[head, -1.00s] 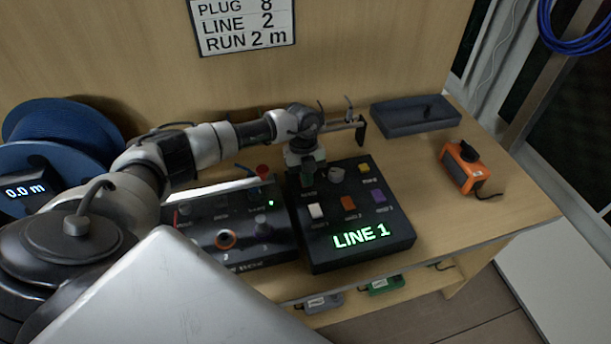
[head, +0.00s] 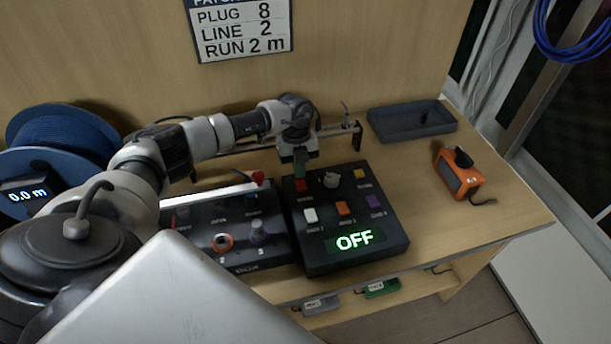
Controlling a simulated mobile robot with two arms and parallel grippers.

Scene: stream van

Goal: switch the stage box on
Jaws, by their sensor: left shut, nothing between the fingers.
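Two black control boxes stand side by side on the wooden bench; their labels are too small to tell which is the stage box. My left gripper (head: 300,170) is shut and empty, pointing down just behind the red button (head: 304,186) of the right box. Contact cannot be told. My right gripper is not in view.
A blue cable reel (head: 62,137) with a 0.0 m display stands at left. A dark tray (head: 410,122) and an orange device (head: 458,175) lie at right. A sign (head: 240,28) on the back panel reads PLUG 8, LINE 2, RUN 2 m.

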